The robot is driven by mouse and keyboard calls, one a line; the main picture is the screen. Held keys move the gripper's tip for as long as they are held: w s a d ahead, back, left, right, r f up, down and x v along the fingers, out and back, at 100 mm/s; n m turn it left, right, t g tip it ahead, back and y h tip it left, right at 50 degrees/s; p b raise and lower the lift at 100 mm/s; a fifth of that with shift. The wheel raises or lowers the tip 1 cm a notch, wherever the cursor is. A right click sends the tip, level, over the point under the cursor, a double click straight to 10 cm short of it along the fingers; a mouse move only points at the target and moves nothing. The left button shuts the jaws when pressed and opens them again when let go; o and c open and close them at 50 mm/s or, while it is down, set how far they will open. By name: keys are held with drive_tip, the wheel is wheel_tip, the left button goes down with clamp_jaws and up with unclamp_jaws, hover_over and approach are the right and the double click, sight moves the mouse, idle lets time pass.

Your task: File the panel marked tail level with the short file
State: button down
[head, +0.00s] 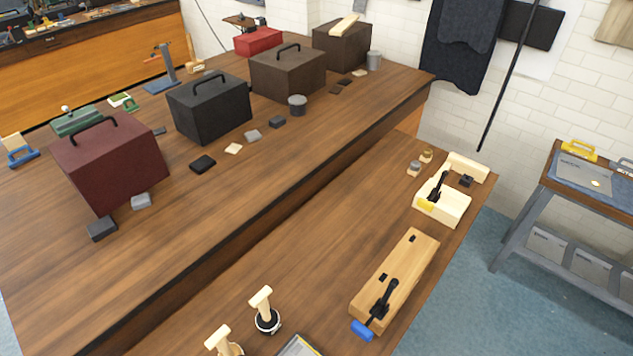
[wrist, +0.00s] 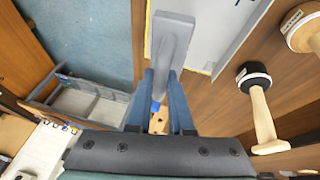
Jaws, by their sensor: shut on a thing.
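My gripper (wrist: 168,100) shows in the wrist view, its two blue fingers shut on a grey tool (wrist: 168,45) with a broad end. I cannot tell from its shape whether it is the short file. A wooden block (head: 410,262) with a black clamp and blue handle lies at the bench's right in the head view. Part of it (wrist: 157,124) shows between my fingers, further off. A second pale wooden piece (head: 455,207) with a black clamp sits behind it. I can read no "tail" mark. My gripper is outside the head view.
A grey sheet with yellow edging (wrist: 205,35) lies beside my gripper. Several toolboxes (head: 208,108) stand on the raised bench. The lower bench's middle (head: 310,230) is clear.

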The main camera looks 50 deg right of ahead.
drive_tip(key=shift+s+r+p, duration=0.2)
drive_tip(key=shift+s+p, duration=0.05)
drive_tip(key=shift+p, duration=0.15)
drive_tip(key=s+a+r+p, duration=0.1)
drive_tip(key=s+a+p, duration=0.2)
drive_tip(key=s+p, duration=0.2)
drive_tip(key=s, duration=0.2)
drive_tip(key=shift+s+a+r, duration=0.25)
drive_tip(key=shift+s+r, duration=0.05)
drive_tip(key=shift+s, duration=0.05)
idle(0.3)
